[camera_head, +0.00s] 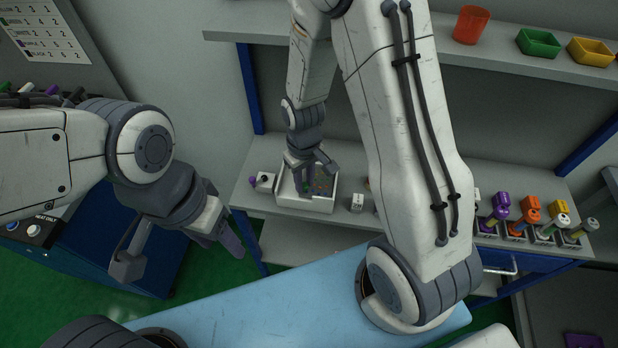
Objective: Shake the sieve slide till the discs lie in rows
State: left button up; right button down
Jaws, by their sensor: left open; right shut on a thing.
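The sieve slide looks like a white open-topped box (305,206) on the bench at the centre. Small dark, greenish and reddish discs (323,186) show inside it, too small to tell whether they lie in rows. My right gripper (310,186) reaches down into the box from above. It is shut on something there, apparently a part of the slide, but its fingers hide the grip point. My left gripper (183,258) is open and empty, in the air at the left, well apart from the box.
A small white block with a purple knob (262,182) stands left of the box. A white labelled block (357,202) stands right of it. Purple, orange and yellow handled tools (530,212) stand at the bench's right. A shelf (250,34) above holds a red cup (471,25) and bins.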

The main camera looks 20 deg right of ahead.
jog(key=shift+s+d, duration=0.1)
jog(key=shift+s, duration=0.05)
jog(key=c, duration=0.7)
grip_release()
jog(key=shift+d, duration=0.15)
jog(key=shift+r, duration=0.2)
notch_tip(320, 180, up, 10)
jog(key=shift+r, duration=0.1)
